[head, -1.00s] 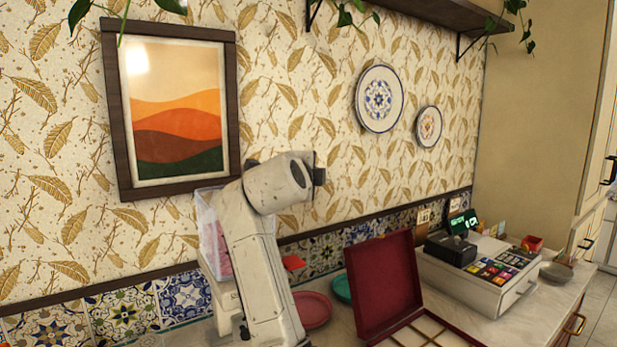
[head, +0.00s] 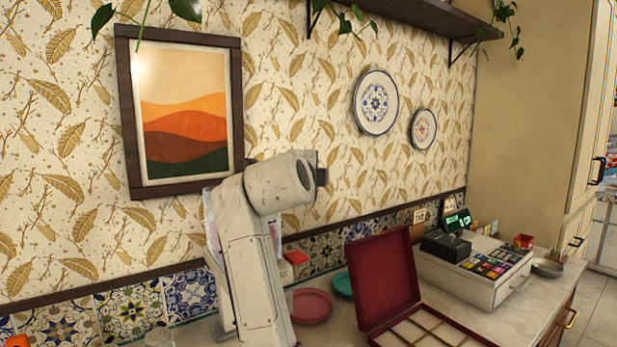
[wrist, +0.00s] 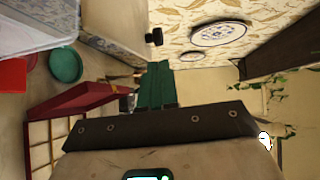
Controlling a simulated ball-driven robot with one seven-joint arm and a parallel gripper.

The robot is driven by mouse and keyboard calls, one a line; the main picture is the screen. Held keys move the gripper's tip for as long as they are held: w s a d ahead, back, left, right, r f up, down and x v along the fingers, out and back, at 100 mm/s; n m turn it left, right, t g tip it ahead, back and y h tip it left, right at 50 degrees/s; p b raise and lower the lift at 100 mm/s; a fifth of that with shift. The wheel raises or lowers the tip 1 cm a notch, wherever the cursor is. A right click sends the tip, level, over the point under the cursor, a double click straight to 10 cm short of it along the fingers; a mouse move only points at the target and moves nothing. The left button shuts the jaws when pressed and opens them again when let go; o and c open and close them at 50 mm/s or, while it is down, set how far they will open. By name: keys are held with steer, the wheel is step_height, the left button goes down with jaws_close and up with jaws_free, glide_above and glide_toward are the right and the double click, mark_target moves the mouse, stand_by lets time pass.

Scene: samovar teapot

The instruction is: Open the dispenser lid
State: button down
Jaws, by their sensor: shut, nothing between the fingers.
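A translucent, whitish container (wrist: 32,22), which looks like the dispenser, fills the top left corner of the wrist view. In the head view it stands against the wall, mostly hidden behind my white arm. I cannot make out its lid or whether that is open. My gripper (wrist: 156,66) shows in the wrist view as two green fingers side by side, shut and empty. They are apart from the container, to its right in the picture. The fingers cannot be made out in the head view.
An open red box (head: 385,280) with compartments stands on the counter, with a cash register (head: 475,270) beyond it. A pink-red plate (head: 311,305) and a teal plate (head: 343,285) lie beside my arm. A shelf (head: 415,15) and wall plates (head: 376,102) are above.

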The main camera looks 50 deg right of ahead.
steer(key=b+v, duration=0.1)
steer(key=v, duration=0.7)
steer(key=shift+s+d, duration=0.2)
steer(key=shift+s, duration=0.25)
steer(key=shift+r, duration=0.1)
